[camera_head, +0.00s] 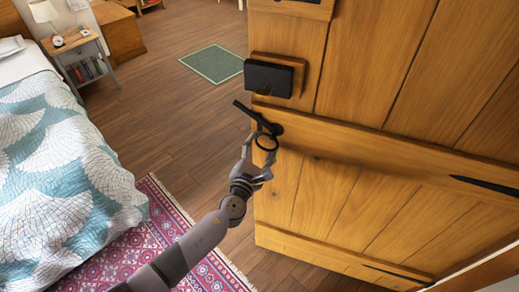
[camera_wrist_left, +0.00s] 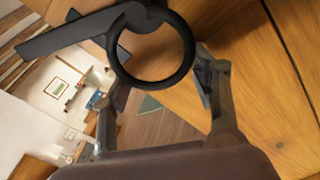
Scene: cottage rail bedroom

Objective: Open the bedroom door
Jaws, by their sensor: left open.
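The wooden bedroom door (camera_head: 345,85) fills the right of the head view and stands ajar, with the bedroom showing past its left edge. It bears a black lever handle (camera_head: 256,117) with a black ring below it and a black lock box (camera_head: 268,78) above. My left gripper (camera_head: 261,160) is open just below the handle, by the ring. In the left wrist view the black ring (camera_wrist_left: 188,50) lies in front of and between the two open fingers; I cannot tell whether they touch it. The lever (camera_wrist_left: 60,38) points left there. My right gripper is not in view.
A bed (camera_head: 55,170) with a leaf-patterned cover stands at the left, beside a pink patterned rug (camera_head: 140,245). A nightstand (camera_head: 75,45) and a green mat (camera_head: 214,63) are farther back.

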